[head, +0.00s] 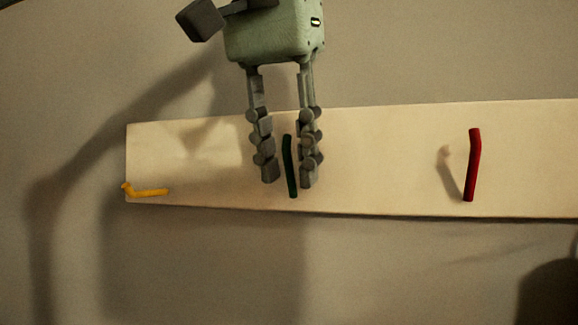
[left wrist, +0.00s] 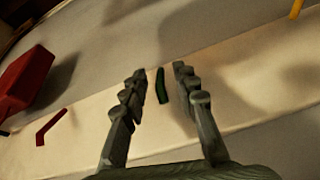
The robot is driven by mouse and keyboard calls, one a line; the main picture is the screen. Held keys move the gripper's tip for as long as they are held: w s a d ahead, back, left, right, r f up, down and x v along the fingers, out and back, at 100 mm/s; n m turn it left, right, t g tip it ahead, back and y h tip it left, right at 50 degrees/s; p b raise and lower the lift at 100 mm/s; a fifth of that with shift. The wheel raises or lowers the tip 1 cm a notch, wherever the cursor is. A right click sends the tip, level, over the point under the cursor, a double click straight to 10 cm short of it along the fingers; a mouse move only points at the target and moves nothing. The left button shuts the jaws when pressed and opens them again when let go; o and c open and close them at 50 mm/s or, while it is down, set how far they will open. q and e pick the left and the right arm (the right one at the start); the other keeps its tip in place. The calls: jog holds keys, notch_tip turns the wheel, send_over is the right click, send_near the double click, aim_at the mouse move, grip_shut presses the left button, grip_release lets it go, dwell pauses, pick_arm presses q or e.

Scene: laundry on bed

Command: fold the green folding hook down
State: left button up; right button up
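The green folding hook (head: 290,168) is on a pale board (head: 390,150) fixed to the wall. It stands nearly upright, its top leaning slightly left. My left gripper (head: 287,184) comes down from above, with its two fingers on either side of the hook. The fingers are apart, and I see gaps between them and the hook; contact cannot be made out. In the left wrist view the green hook (left wrist: 162,86) shows between the open fingertips (left wrist: 158,76). My right gripper is not in view.
A yellow hook (head: 146,191) lies sideways at the board's left end. A red hook (head: 473,165) stands nearly upright to the right. In the left wrist view a large red block-like shape (left wrist: 25,80) is at the left. The board between the green and red hooks is clear.

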pick_arm(q)
jog(key=shift+w+f, duration=0.25)
jog(key=shift+f, duration=0.3)
grip_shut()
